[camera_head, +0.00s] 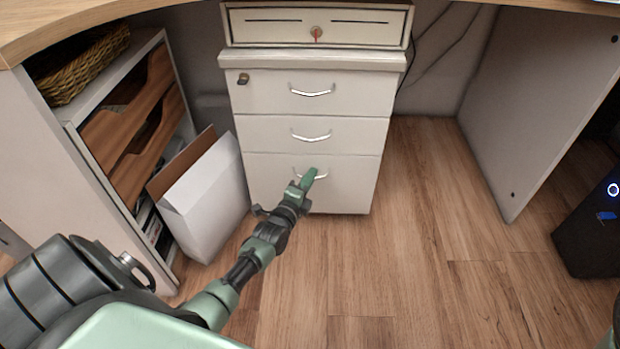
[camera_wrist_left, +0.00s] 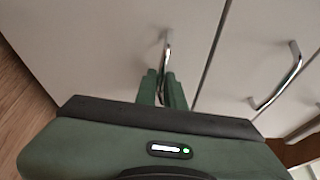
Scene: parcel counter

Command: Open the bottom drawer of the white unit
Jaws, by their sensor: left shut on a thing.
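The white unit (camera_head: 312,133) stands under the desk with three drawers, each with a curved metal handle. Its bottom drawer (camera_head: 345,190) looks closed, level with the drawers above. My left gripper (camera_head: 308,178) is at the bottom drawer's handle (camera_head: 322,177) and partly covers it. In the left wrist view, the left gripper's green fingers (camera_wrist_left: 163,88) are shut on that handle (camera_wrist_left: 167,55). The middle drawer's handle (camera_wrist_left: 280,80) shows to the right there. My right gripper is not in view.
A white box (camera_head: 203,200) leans on the floor left of the unit, beside a shelf with wooden trays (camera_head: 130,125). A cash drawer (camera_head: 316,27) sits on top of the unit. A black device (camera_head: 592,225) stands at right. The wood floor (camera_head: 400,240) before the unit is clear except for my arm.

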